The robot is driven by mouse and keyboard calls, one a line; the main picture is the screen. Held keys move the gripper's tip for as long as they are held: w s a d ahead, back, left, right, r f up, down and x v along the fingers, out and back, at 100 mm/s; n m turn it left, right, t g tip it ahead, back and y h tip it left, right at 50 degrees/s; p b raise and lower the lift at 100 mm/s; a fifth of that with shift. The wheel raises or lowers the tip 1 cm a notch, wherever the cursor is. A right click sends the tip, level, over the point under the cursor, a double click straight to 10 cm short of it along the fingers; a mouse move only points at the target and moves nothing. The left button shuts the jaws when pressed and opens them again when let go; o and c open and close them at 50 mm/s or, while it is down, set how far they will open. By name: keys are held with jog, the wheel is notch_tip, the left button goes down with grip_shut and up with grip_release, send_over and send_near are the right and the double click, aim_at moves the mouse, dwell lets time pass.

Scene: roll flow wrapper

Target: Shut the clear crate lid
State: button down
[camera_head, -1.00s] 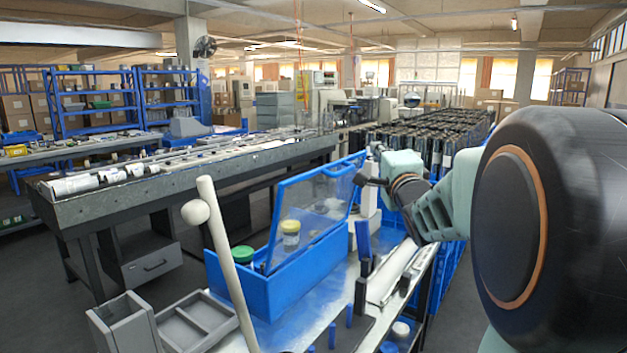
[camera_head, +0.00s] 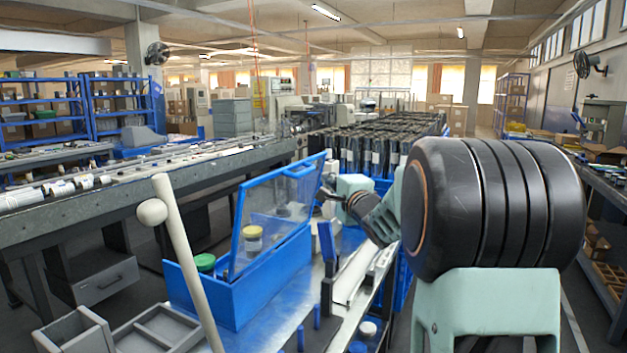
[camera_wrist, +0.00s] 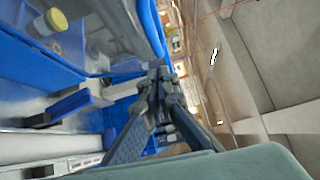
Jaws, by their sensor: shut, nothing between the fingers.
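The blue crate (camera_head: 240,297) stands on the metal bench in the head view. Its clear lid (camera_head: 277,213), with a blue frame, is raised and tilted upright along the back. A jar with a yellow lid (camera_head: 252,238) and a green-lidded jar (camera_head: 205,263) are in the crate. My gripper (camera_head: 322,197) is at the right end of the raised lid, its tips partly hidden; I cannot tell whether they touch it. In the wrist view my gripper (camera_wrist: 160,75) is shut and empty, close beside the lid's blue frame (camera_wrist: 152,30).
A pale rod with a ball (camera_head: 152,212) rises in front of the crate's left end. Grey trays (camera_head: 160,330) lie at the front left. A blue upright piece (camera_head: 327,242) stands right of the crate. A long workbench (camera_head: 150,185) runs behind.

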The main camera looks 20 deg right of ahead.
aim_at(309, 171)
jog(key=w+a+b, duration=0.1)
jog(key=w+a, duration=0.1)
jog(key=w, duration=0.1)
jog(key=shift+w+a+r, duration=0.1)
jog(key=shift+w+a, duration=0.05)
jog(key=shift+a, duration=0.25)
jog(key=shift+r, duration=0.1)
